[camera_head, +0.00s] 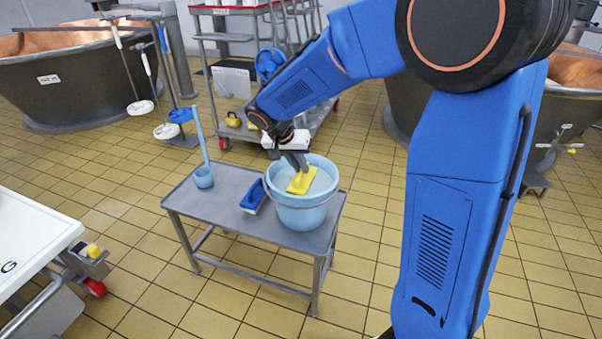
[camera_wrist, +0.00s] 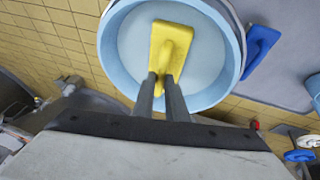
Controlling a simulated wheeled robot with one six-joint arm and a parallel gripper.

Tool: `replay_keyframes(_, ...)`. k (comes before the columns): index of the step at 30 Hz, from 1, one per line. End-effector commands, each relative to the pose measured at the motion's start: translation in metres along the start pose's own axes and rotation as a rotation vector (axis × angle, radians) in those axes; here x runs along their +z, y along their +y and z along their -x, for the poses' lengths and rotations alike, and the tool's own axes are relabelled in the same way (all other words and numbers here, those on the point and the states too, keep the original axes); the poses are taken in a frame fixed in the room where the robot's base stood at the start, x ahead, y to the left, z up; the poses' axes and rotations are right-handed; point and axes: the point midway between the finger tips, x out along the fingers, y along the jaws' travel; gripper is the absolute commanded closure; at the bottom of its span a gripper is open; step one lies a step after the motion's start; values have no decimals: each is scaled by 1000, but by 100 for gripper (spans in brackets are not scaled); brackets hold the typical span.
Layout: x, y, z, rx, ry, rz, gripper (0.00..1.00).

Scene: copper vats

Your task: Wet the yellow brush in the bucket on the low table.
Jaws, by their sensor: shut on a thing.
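The yellow brush (camera_head: 302,180) is in my gripper (camera_head: 297,163), over the mouth of the light blue bucket (camera_head: 303,213). The bucket stands at the right end of the low grey table (camera_head: 226,226). In the wrist view my gripper (camera_wrist: 167,88) is shut on the handle of the yellow brush (camera_wrist: 170,45). The bucket (camera_wrist: 111,62) there holds pale liquid around the brush. I cannot tell whether the brush touches the liquid.
A blue brush (camera_head: 253,196) lies just left of the bucket. A light blue ladle (camera_head: 204,177) stands upright at the table's left end. A white-topped cart (camera_head: 30,238) is at the left. A grey shelf trolley (camera_head: 317,117) stands behind. Copper vats (camera_head: 80,85) stand further back.

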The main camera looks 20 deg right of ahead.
Motion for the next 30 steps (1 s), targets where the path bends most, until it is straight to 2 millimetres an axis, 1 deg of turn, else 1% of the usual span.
replay_keyframes(9, 0, 0, 1, 0, 0, 0, 100)
replay_keyframes(14, -4, 1, 8, -1, 2, -1, 100)
replay_keyframes(17, -9, 4, 19, -2, 2, -2, 100)
replay_keyframes(30, -34, 17, 82, -3, 2, -2, 100)
